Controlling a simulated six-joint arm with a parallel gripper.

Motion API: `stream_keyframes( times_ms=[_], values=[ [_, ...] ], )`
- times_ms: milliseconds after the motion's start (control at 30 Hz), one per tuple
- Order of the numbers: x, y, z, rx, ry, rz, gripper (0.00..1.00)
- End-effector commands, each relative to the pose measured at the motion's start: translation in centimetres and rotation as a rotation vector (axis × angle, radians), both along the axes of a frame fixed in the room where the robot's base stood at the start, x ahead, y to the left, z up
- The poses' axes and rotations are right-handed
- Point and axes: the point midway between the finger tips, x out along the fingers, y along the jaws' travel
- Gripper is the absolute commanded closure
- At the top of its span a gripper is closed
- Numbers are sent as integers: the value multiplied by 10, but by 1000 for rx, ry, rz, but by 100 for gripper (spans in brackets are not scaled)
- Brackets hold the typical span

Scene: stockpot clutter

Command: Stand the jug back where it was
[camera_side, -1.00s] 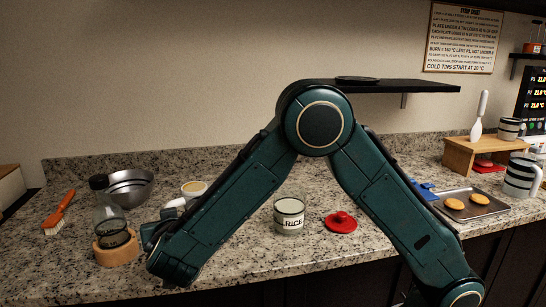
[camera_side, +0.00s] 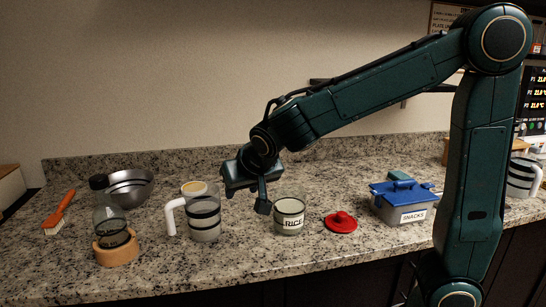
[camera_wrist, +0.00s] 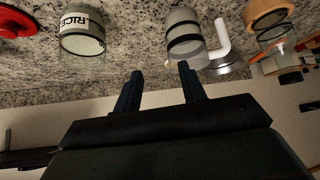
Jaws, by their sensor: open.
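The jug (camera_side: 205,222), grey and see-through with dark bands and a white handle, stands upright on the counter, handle to the left in the side view. It also shows in the wrist view (camera_wrist: 186,42), with its handle to the right. My gripper (camera_side: 247,196) is open and empty, above and to the right of the jug and apart from it. In the wrist view the two fingers (camera_wrist: 160,72) point toward the counter with nothing between them. A similar banded jug (camera_side: 521,180) stands at the far right, partly hidden by my arm.
The rice jar (camera_side: 289,217) stands right of the jug, with a red lid (camera_side: 341,222) beyond. A bottle (camera_side: 110,219) sits in a wooden ring (camera_side: 117,254) to the left. A cream-topped container (camera_side: 194,188), metal bowl (camera_side: 131,188), brush (camera_side: 60,210) and snacks box (camera_side: 404,207) are around.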

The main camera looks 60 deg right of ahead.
Motion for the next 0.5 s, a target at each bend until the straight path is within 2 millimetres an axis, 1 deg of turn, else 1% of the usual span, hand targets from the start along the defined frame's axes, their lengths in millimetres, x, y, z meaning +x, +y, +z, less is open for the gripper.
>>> stream_keyframes(
  times_ms=[33,200,367,500],
  values=[
    [-12,-6,6,15,11,13,59],
    [-51,-15,16,54,66,83,59],
    [-90,-19,22,79,110,163,59],
    [-125,-19,25,92,141,242,59]
  ],
)
